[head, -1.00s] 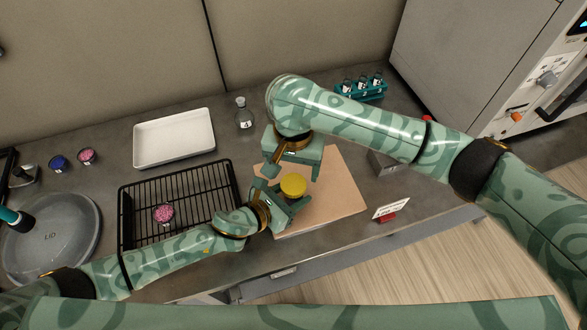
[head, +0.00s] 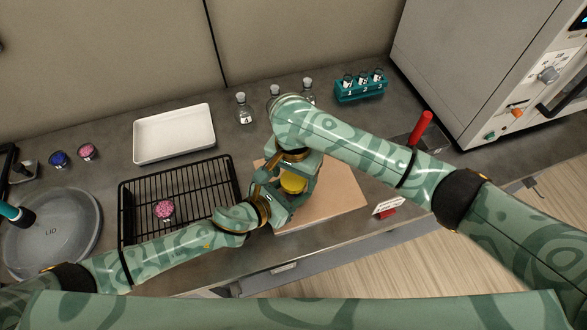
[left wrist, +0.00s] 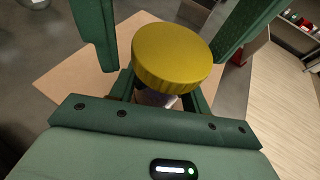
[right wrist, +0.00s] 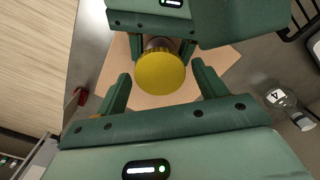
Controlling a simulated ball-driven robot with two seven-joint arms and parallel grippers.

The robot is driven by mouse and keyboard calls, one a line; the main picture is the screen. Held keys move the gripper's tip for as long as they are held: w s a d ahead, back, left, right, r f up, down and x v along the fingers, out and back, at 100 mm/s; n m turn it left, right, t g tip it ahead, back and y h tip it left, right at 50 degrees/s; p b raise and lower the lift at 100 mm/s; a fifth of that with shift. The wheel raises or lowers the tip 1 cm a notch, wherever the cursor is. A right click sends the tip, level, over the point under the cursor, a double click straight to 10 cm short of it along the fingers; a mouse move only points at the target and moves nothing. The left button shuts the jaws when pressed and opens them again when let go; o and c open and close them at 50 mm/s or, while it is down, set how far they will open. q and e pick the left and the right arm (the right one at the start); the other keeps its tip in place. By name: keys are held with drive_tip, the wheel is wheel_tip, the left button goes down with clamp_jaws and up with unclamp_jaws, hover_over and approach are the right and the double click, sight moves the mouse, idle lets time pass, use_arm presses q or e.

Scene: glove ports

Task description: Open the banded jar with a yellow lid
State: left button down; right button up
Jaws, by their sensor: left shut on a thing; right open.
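The jar has a ribbed yellow lid (head: 293,183), which also shows in the left wrist view (left wrist: 171,55) and the right wrist view (right wrist: 160,73). A little of the jar body (left wrist: 155,98) shows under the lid; its bands cannot be made out. My left gripper (head: 292,199) is shut on the jar body below the lid, over the tan board (head: 340,197). My right gripper (right wrist: 162,85) is open, above the jar, with its fingers on either side of the lid and apart from it in the right wrist view.
A black wire rack (head: 135,217) with a pink-topped jar (head: 164,209) stands left of the board. A white tray (head: 174,135), glass flasks (head: 243,112) and a teal vial rack (head: 361,90) stand behind. A small sign (head: 389,206) is at the board's right.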

drive_tip(key=c, duration=1)
drive_tip(key=n, duration=0.3)
drive_tip(key=o, duration=1.1)
drive_tip(key=shift+r, duration=0.1)
